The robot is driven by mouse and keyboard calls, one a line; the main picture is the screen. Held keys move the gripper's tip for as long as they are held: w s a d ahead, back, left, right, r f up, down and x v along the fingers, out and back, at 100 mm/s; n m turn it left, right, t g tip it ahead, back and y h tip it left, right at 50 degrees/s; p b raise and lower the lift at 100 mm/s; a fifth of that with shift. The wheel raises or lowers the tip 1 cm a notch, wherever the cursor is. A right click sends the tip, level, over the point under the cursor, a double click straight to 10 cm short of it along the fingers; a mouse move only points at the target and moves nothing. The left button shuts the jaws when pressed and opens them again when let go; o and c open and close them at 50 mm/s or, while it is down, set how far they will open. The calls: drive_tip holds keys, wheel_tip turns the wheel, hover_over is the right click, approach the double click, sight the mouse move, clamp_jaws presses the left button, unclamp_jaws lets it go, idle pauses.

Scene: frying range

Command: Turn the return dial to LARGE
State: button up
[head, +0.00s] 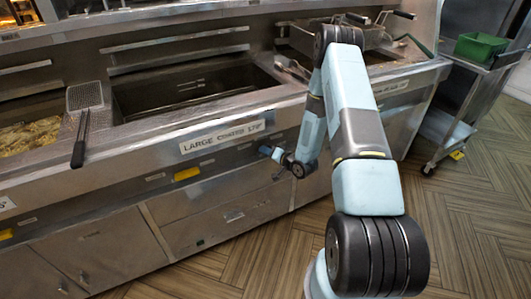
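My arm reaches forward and down to the front panel of the fryer range. No dial pointer or setting can be read.
A fryer vat (190,88) lies open above the label. A skimmer (84,110) with a black handle rests left of it, beside fried food (30,136). A cart (478,75) with a green bin (480,46) stands at right. The floor (475,215) at right is clear.

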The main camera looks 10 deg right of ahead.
drive_tip(key=shift+w+a+f, duration=0.1)
drive_tip(key=shift+w+a, duration=0.1)
drive_tip(key=shift+w, duration=0.15)
clamp_jaws()
drive_tip(key=shift+n, duration=0.3)
drive_tip(key=n+h, duration=0.2)
drive_tip(key=shift+s+n, duration=0.1)
drive_tip(key=shift+n, duration=0.2)
drive_tip(key=n+h, duration=0.2)
drive_tip(key=n, duration=0.1)
drive_tip(key=shift+a+h, duration=0.1)
drive_tip(key=shift+h, duration=0.2)
drive_tip(key=shift+n, duration=0.3)
idle(0.4)
